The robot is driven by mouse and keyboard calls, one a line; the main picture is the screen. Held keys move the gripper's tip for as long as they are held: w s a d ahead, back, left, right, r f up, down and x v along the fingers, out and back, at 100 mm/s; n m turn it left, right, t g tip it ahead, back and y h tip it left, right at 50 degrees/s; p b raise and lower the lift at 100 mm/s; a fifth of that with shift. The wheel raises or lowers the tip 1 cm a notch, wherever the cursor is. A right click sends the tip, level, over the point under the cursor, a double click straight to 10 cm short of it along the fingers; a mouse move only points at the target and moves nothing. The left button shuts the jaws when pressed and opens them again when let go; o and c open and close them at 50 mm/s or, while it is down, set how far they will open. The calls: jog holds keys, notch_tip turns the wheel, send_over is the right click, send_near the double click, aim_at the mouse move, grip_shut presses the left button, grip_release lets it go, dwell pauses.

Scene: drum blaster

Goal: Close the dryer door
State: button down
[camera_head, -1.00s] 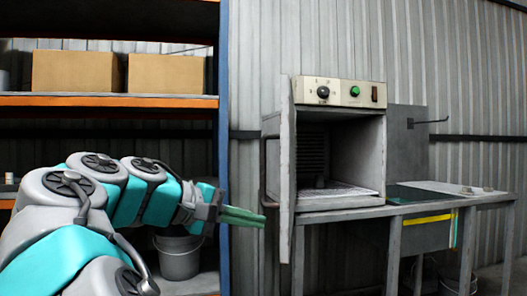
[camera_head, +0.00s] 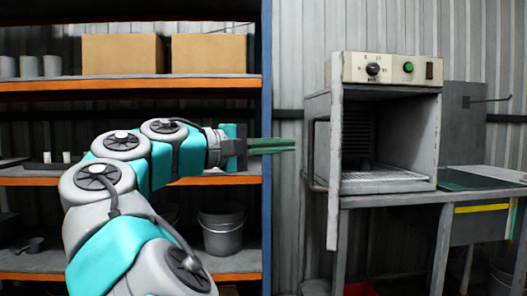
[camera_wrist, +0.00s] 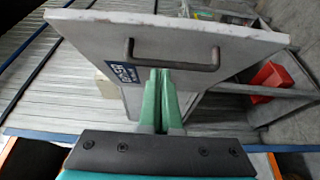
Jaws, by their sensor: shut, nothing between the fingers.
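The grey dryer (camera_head: 385,130) stands on a metal bench, with its cavity open to the front and a wire rack inside. Its door (camera_head: 335,170) is swung wide open at the left side and is seen nearly edge-on. The door's dark bar handle (camera_head: 312,155) is on the face towards my gripper. My gripper (camera_head: 294,145) has green fingers pressed together and empty, just left of the handle, apart from it in the body view. In the wrist view the door (camera_wrist: 110,28) spans the top, and the fingertips (camera_wrist: 160,72) appear just under the handle (camera_wrist: 172,65); contact cannot be told.
A shelf unit with a blue post (camera_head: 267,200) and orange beams stands behind my arm, holding cardboard boxes (camera_head: 123,54) and a grey bucket (camera_head: 222,230). The bench (camera_head: 400,200) lies under the dryer. In the wrist view a red bin (camera_wrist: 270,80) shows at right.

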aim_at(314, 145)
jog(key=shift+s+d, duration=0.15)
jog(key=shift+d, duration=1.45)
jog(key=shift+s+d, duration=0.1)
jog(key=shift+d, duration=1.45)
jog(key=shift+d, duration=0.15)
